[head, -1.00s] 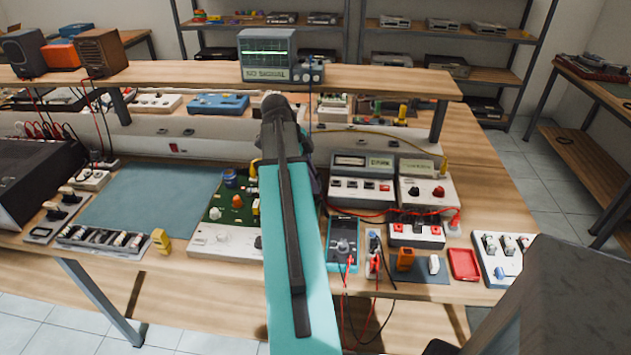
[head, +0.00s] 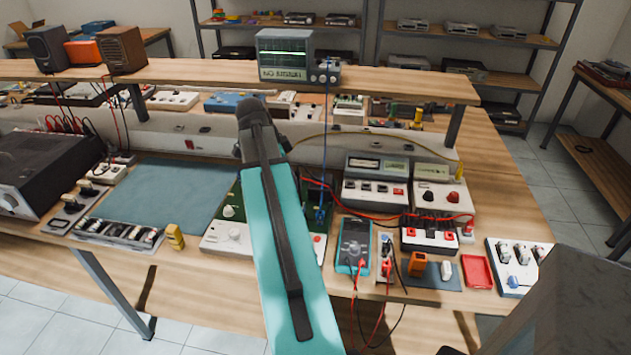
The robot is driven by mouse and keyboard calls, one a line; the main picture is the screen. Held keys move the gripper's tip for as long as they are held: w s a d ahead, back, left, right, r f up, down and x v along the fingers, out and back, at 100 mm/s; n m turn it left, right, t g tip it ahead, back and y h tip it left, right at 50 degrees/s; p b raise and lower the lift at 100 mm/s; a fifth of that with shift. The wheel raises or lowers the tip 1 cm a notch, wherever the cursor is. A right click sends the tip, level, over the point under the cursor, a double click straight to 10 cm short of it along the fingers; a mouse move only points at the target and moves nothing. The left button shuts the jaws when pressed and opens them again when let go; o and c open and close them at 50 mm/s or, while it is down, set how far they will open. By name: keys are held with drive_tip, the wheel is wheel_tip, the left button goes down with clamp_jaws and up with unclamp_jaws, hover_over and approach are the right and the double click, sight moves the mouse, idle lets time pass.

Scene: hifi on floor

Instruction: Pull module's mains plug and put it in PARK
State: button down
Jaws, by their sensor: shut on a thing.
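My teal arm (head: 280,260) reaches over the middle of the bench and hides part of a green circuit board (head: 232,207). My gripper is hidden behind the arm, so its jaws and anything in them do not show. Dark plugs with yellowish parts (head: 84,188) stand in a grey socket strip at the left, beside a black unit (head: 40,165). I cannot tell which plug is the module's, and no PARK label is readable.
A blue multimeter (head: 354,246), an orange block (head: 417,263) and a red tray (head: 477,271) crowd the front right. A blue-green mat (head: 165,190) is mostly clear. The scope (head: 285,58) stands on the raised shelf. Red leads and a blue cable cross the bench.

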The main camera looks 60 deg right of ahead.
drive_tip(key=w+a+r+n+t, duration=0.3)
drive_tip(key=w+a+n+t, duration=0.2)
drive_tip(key=w+a+n, duration=1.35)
drive_tip(key=w+a+r+n+t+y, duration=0.1)
drive_tip(key=w+a+n, duration=0.1)
drive_tip(key=a, duration=0.7)
drive_tip(key=w+a+r+n+t+y, duration=0.1)
drive_tip(key=w+a, duration=0.4)
drive_tip(key=a, duration=0.5)
drive_tip(key=w+a+r+n+y, duration=0.1)
drive_tip(key=a+n, duration=0.4)
drive_tip(key=a, duration=0.5)
drive_tip(key=shift+w+a+r+t, duration=0.2)
drive_tip(key=shift+w+r+t, duration=0.2)
drive_tip(key=shift+w+r, duration=0.55)
drive_tip(key=shift+w+a+f, duration=0.1)
drive_tip(key=shift+w+f, duration=0.15)
